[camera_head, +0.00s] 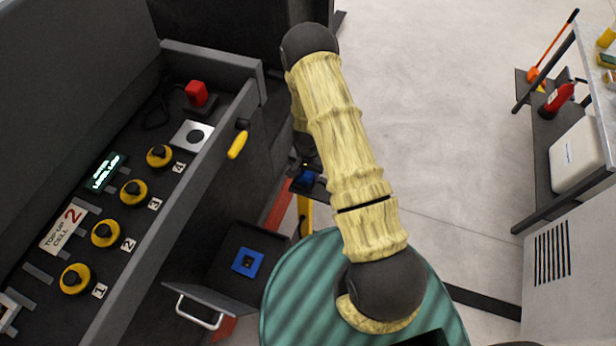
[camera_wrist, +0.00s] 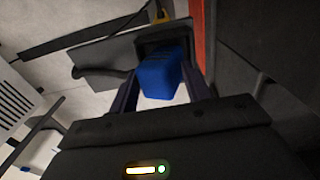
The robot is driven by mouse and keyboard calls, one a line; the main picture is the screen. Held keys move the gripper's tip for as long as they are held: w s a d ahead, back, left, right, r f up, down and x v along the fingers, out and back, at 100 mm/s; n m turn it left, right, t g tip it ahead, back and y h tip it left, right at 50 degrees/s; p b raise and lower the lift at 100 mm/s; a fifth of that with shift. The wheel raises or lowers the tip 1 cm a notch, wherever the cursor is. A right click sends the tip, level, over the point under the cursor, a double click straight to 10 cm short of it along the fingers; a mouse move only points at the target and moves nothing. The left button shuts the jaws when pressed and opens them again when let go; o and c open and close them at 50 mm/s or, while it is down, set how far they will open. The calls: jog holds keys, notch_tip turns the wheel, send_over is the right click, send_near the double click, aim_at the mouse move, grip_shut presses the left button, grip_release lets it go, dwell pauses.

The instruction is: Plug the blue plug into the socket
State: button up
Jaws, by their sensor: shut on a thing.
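The blue plug (camera_wrist: 158,76) sits between the two dark fingers of my gripper (camera_wrist: 161,70), which is shut on it in the wrist view. A dark bracket surrounds the plug's far end; I cannot tell whether the plug is in it or clear of it. In the head view the plug (camera_head: 308,177) shows as a small blue patch below my arm, with my gripper mostly hidden. The blue square socket (camera_head: 247,262) with a dark centre sits on a dark panel, lower left of the plug and apart from it.
A console (camera_head: 105,215) with yellow-black knobs and a red button (camera_head: 196,93) stands at left. A metal handle (camera_head: 199,312) sticks out below the socket panel. A yellow post (camera_head: 305,213) stands below the plug. The floor to the right is open up to a shelf (camera_head: 555,150).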

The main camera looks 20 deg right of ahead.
aim_at(307, 172)
jog(key=shift+f, duration=0.1)
jog(key=shift+r, duration=0.55)
jog(key=c, duration=0.3)
notch_tip(307, 172, up, 9)
jog(key=shift+b, duration=0.5)
jog(key=c, duration=0.3)
grip_shut()
notch_tip(307, 172, down, 2)
jog(key=n, duration=0.4)
jog(key=shift+f+n, duration=0.15)
jog(key=shift+n, duration=0.25)
jog(key=shift+f+n, duration=0.4)
jog(key=shift+n, duration=0.8)
